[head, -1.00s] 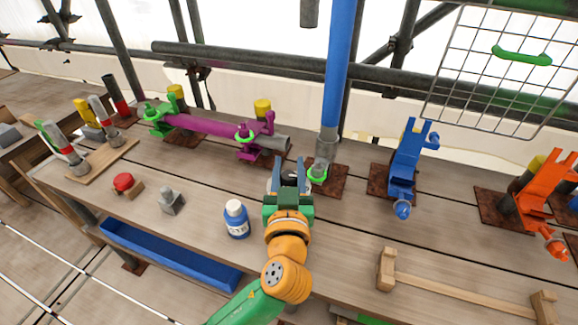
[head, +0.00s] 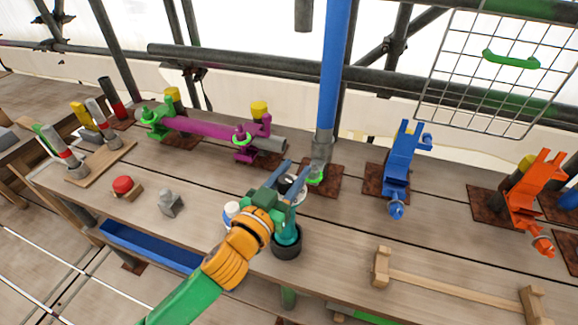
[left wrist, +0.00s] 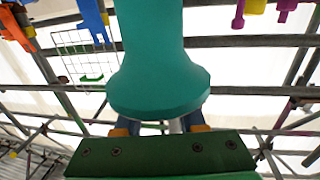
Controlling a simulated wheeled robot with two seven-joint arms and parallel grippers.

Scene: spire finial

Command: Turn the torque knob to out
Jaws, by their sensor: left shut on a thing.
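A teal post (head: 288,236) stands in a round black base (head: 286,249) near the table's front edge. A black-and-white knob (head: 291,185) shows at its top, between the fingers of my left gripper (head: 287,180). The gripper is shut on this knob and turned at an angle to the right. In the left wrist view the post (left wrist: 155,60) fills the middle, its flared end hiding most of the fingers. Any marking on the knob is too small to read. My right gripper is in no view.
A white-capped bottle (head: 231,210) stands just left of my gripper, partly hidden. A blue pole (head: 331,80) rises behind it. A blue bracket (head: 402,165) and a wooden bar (head: 450,290) are to the right. A red button (head: 122,184) and grey block (head: 170,203) are left.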

